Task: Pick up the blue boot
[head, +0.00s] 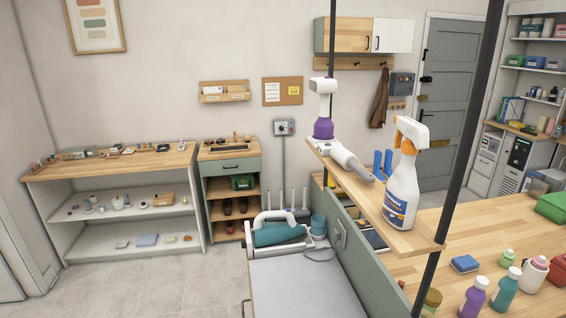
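Two upright blue shapes (382,163) stand side by side in the head view, behind the raised wooden shelf and left of the white spray bottle. They may be the blue boot and its pair, but they are small and their lower parts are hidden, so I cannot tell for sure. Neither of my grippers is in view.
The wooden shelf (350,186) hangs between dark poles and carries a white spray bottle (402,185) with an orange nozzle. Several bottles and a blue sponge (465,264) stand on the wooden table at right. Dark shoes (228,206) sit in the cabinet at left. Tiled floor (165,280) is clear.

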